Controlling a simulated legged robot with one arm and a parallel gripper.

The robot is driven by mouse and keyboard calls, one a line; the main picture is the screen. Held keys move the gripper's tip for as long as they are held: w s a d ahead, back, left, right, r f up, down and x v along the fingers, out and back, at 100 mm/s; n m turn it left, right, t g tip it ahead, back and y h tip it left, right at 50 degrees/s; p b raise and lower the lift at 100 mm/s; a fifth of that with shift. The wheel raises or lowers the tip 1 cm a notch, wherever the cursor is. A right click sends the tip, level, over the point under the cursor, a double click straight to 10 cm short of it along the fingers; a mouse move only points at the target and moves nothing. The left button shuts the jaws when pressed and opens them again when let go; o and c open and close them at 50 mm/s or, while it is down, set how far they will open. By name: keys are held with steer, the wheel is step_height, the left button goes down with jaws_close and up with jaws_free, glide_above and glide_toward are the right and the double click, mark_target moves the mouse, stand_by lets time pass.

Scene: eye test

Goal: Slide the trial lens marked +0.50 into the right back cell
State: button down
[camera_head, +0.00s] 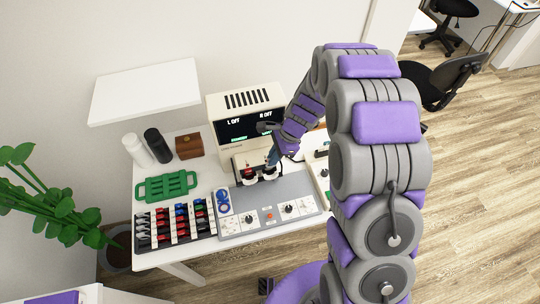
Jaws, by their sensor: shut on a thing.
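My gripper (272,160) reaches down in front of the cream instrument (247,104), over the lens cells. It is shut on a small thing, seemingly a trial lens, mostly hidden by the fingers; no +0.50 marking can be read. The left (249,175) and right (269,172) round dark holders show red and pale parts below the instrument. My gripper is close above the right one; I cannot tell whether they touch. Back and front cells cannot be told apart at this size. The black lens rack (143,243) at the front left holds several red, blue and green handled lenses.
A grey control panel (285,190) with knobs lies in front of the instrument. A green tray (150,190), a white bottle (137,150), a black bottle (157,146) and a brown box (189,146) stand at left. A white shelf (145,92) hangs above. A plant (50,205) is left of the table.

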steer(key=shift+d, duration=0.1)
steer(key=shift+a, duration=0.45)
steer(key=shift+d, duration=0.85)
steer(key=shift+a+f, duration=0.45)
steer(key=shift+a, duration=0.2)
steer(key=shift+d+f, duration=0.3)
steer(key=shift+d, duration=0.15)
steer(key=shift+p, duration=0.3)
steer(key=shift+r, duration=0.2)
steer(key=shift+a+r+p, duration=0.25)
steer(key=shift+r+p, duration=0.35)
steer(key=shift+p, duration=0.05)
steer(key=shift+r+p, duration=0.8)
steer(key=shift+r, duration=0.2)
